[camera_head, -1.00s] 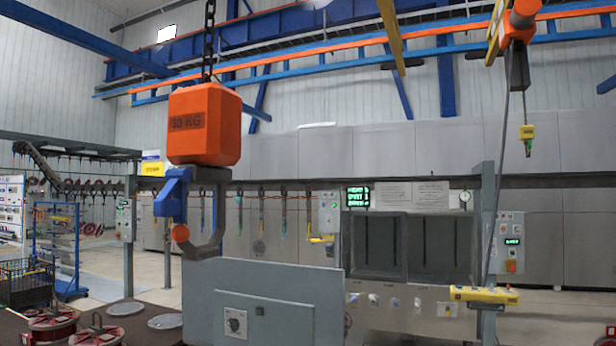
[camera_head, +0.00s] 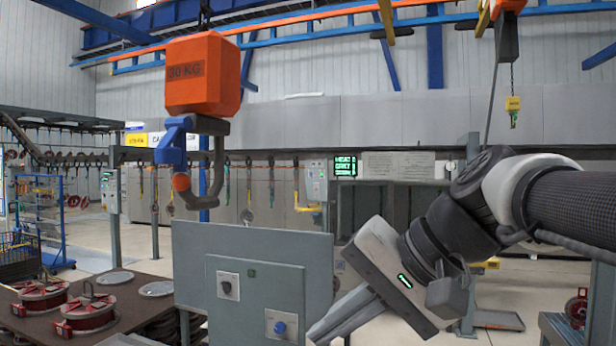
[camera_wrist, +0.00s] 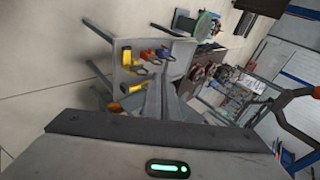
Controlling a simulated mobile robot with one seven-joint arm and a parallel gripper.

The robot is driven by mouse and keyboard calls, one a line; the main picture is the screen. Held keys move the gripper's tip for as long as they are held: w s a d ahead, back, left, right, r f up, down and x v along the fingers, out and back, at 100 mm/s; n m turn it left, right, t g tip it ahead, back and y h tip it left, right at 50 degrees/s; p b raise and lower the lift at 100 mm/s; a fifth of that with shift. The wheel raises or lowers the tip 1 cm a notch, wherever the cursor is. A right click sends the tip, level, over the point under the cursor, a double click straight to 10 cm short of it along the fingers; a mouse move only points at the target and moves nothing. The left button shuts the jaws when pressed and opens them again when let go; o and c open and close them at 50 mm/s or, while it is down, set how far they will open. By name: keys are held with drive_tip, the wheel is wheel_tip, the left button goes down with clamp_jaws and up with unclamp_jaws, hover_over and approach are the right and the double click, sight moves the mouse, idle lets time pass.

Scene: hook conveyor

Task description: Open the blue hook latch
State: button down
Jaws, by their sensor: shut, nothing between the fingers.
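The blue latch (camera_head: 172,140) is on a dark grey lifting hook (camera_head: 218,165) under an orange 30 KG block (camera_head: 203,75), at the left of the head view. An orange ball (camera_head: 181,182) is at the latch's lower end, near the hook tip, so the latch looks closed across the hook mouth. My gripper (camera_head: 322,335) is low, to the right of and apart from the hook, pointing down-left. Its fingers (camera_wrist: 166,84) are together and empty in the wrist view. Part of a curved hook with an orange end (camera_wrist: 290,112) shows at that view's right edge.
A grey control cabinet (camera_head: 255,245) with knobs stands below the hook. A dark table (camera_head: 130,290) with red reels (camera_head: 90,310) is at the lower left. The wrist view shows a small grey table (camera_wrist: 182,50) with yellow tools. Air around the hook looks clear.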

drive_tip(key=w+a+r+g+y+b, duration=0.1)
drive_tip(key=w+a+r+y, duration=0.2)
drive_tip(key=r, duration=0.3)
drive_tip(key=w+a+r+y+b, duration=0.1)
drive_tip(key=w+a+r+y, duration=0.1)
drive_tip(key=r, duration=0.4)
drive_tip(key=n+g+y, duration=0.3)
drive_tip(key=y, duration=0.2)
approach(222, 155)
drive_tip(key=s+d, duration=0.1)
drive_tip(key=s, duration=0.1)
drive_tip(key=shift+s+d, duration=0.1)
drive_tip(key=shift+d, duration=0.05)
drive_tip(key=a+p, duration=0.1)
drive_tip(key=a, duration=0.9)
drive_tip(key=shift+a+r, duration=0.1)
drive_tip(key=shift+a, duration=0.15)
drive_tip(key=s, duration=0.3)
drive_tip(key=shift+s+a, duration=0.2)
drive_tip(key=shift+a, duration=0.1)
drive_tip(key=shift+a+m, duration=0.15)
drive_tip(key=shift+m, duration=0.15)
